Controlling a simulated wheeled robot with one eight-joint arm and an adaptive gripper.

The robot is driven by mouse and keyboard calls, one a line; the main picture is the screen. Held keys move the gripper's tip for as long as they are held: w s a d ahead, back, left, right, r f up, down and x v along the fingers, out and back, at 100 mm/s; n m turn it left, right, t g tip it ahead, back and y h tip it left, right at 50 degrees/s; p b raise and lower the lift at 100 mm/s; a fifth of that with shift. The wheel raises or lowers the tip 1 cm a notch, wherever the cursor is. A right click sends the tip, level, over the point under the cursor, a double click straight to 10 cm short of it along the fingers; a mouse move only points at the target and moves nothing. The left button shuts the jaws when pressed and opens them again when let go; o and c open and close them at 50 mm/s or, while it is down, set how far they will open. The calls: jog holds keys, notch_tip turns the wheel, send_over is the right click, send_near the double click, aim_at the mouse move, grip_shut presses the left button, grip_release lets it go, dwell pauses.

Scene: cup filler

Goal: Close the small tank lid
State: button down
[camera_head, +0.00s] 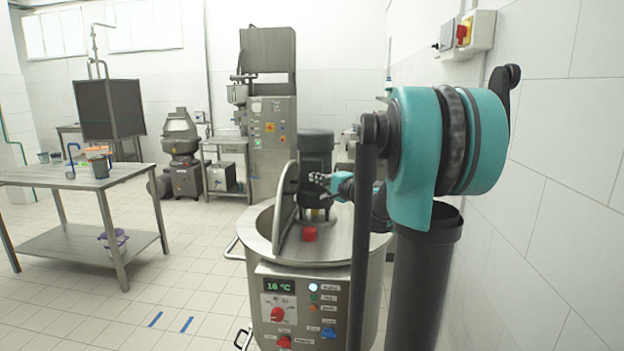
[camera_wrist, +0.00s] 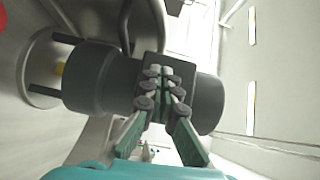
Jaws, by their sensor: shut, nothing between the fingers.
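The steel tank (camera_head: 345,251) stands in front of me with a control panel on its front. Its small lid (camera_head: 285,208) is a grey metal plate standing raised, nearly upright and edge-on to me. A red knob (camera_head: 309,234) sits on the tank top to the right of the lid. My gripper (camera_head: 316,178) is just right of the lid's upper part, in front of a dark motor (camera_head: 316,150); I cannot tell whether it touches the lid. In the wrist view, my gripper's fingertips (camera_wrist: 164,72) are together and empty, in front of the dark motor (camera_wrist: 92,80).
A steel table (camera_head: 130,172) with a jug and a blue ladle stands at the left. A tall machine (camera_head: 270,110) is behind the tank. A tiled wall with a switch box (camera_head: 470,32) is close on the right. Open floor lies between table and tank.

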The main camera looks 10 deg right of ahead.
aim_at(285, 172)
jog(key=x, duration=0.3)
jog(key=a+x, duration=0.1)
jog(key=x, duration=0.2)
jog(key=s+a+x, duration=0.1)
jog(key=x, duration=0.2)
jog(key=shift+w+a, duration=0.1)
jog(key=shift+w, duration=0.15)
jog(key=shift+w+a, duration=0.2)
jog(key=shift+a, duration=0.3)
jog(key=shift+a, duration=0.1)
